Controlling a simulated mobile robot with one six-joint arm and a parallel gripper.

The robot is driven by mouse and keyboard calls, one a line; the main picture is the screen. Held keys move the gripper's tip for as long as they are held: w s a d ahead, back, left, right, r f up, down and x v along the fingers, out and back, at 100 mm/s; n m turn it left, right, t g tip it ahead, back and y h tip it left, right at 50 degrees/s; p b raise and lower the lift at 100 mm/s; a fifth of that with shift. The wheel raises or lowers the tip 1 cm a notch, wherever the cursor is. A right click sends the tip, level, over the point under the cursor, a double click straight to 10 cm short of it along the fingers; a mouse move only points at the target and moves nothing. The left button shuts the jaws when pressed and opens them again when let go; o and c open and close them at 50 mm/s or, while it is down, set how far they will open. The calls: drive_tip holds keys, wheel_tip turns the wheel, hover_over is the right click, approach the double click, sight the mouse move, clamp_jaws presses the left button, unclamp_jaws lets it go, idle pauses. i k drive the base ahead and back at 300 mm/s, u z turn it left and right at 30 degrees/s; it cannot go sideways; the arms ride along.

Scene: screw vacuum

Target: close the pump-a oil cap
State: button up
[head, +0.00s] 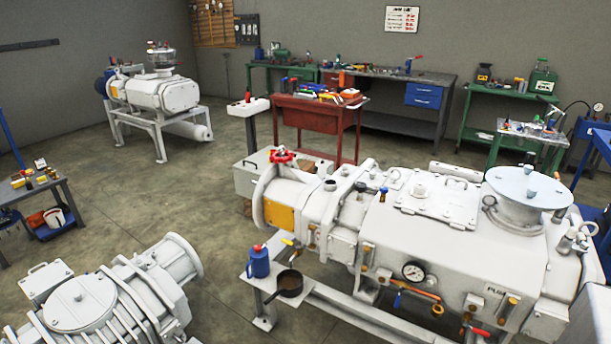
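A large white vacuum pump (465,255) fills the right foreground. My gripper is not in view.
A blue oil can (259,262) and a dark pan (290,284) stand on a small shelf beside the pump. Another white machine (85,300) is at the lower left, and a similar pump (160,93) stands behind. A red tool cart (315,118) is beyond. The left middle floor (150,195) is clear.

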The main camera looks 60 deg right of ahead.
sight(322, 170)
drive_tip(key=z, duration=0.1)
drive_tip(key=i, duration=0.95)
drive_tip(key=u, duration=0.05)
